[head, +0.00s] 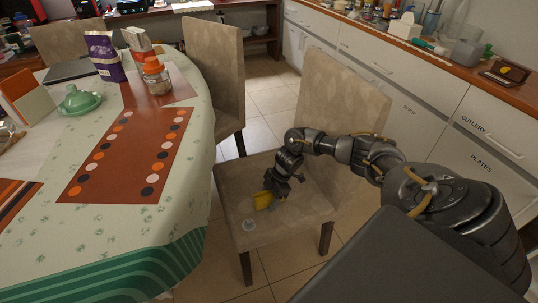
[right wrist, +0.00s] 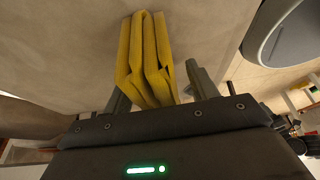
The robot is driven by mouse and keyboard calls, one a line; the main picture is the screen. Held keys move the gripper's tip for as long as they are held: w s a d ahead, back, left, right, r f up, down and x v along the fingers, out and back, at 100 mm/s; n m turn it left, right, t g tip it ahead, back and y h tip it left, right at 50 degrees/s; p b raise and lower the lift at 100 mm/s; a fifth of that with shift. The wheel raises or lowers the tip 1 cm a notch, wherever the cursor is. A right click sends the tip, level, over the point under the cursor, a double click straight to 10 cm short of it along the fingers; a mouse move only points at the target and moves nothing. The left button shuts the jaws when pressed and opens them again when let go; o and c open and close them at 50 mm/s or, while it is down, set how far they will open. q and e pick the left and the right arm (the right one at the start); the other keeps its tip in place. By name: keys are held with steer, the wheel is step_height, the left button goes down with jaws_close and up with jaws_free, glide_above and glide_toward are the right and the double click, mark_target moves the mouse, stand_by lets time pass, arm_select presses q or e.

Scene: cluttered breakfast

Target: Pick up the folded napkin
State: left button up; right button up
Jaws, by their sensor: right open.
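The folded napkin (head: 263,201) is yellow and lies on the beige seat of the near chair (head: 285,225). In the right wrist view the napkin (right wrist: 146,55) shows as several upright yellow folds. My right gripper (head: 273,190) is low over the seat, right at the napkin. In the right wrist view its two fingers (right wrist: 160,84) are apart, one on each side of the napkin's near end. I cannot tell whether either finger touches it. My left gripper is not in view.
The table (head: 110,245) stands at the left, with a jar (head: 156,77), a purple bag (head: 104,55) and a green dish (head: 80,100). The chair's backrest (head: 340,105) rises behind my right arm.

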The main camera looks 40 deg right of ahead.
steer(key=c, duration=1.1)
steer(key=shift+o, duration=0.2)
steer(key=shift+r, duration=0.45)
step_height(320, 180, up, 3)
steer(key=shift+f+p, duration=0.2)
steer(key=shift+p, duration=0.25)
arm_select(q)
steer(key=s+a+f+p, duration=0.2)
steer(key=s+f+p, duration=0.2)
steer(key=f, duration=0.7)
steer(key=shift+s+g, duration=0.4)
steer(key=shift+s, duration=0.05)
arm_select(e)
steer(key=s+a+r, duration=0.6)
steer(key=a+r, duration=0.4)
steer(key=a, duration=0.2)
steer(key=shift+a, duration=0.3)
